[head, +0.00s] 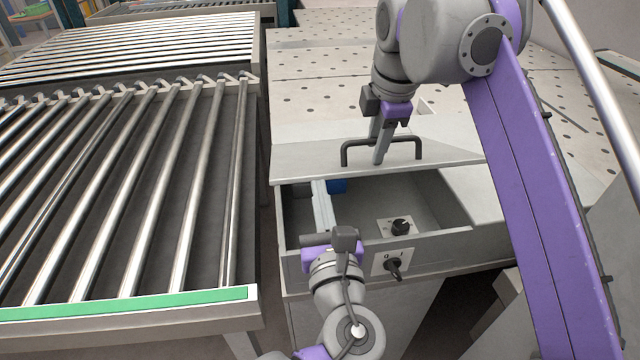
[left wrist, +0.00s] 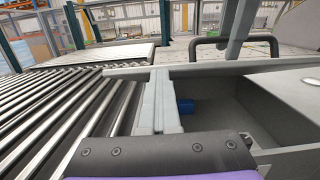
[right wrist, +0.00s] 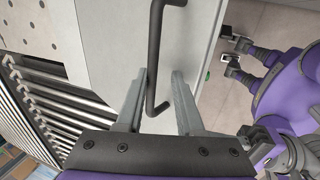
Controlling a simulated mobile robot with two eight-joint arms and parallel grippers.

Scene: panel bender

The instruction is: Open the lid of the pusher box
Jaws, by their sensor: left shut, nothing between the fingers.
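The pusher box (head: 450,245) stands with its front interior uncovered. Its grey lid (head: 300,158) is raised and tilted at the back of the opening, with a black bar handle (head: 405,142) on it. My right gripper (head: 379,160) reaches down at the handle. In the right wrist view its fingers (right wrist: 159,75) are apart, with the handle (right wrist: 155,45) between them; contact is unclear. My left gripper (head: 318,184) is at the box's front left, its fingers extending over the interior towards the lid. In the left wrist view its fingers (left wrist: 157,75) are together and empty.
A roller conveyor (head: 130,190) with a green front strip lies left of the box. A perforated table (head: 310,75) extends behind. A knob plate (head: 390,262) is on the box front, another knob (head: 401,227) inside. A blue part (head: 337,186) lies in the box.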

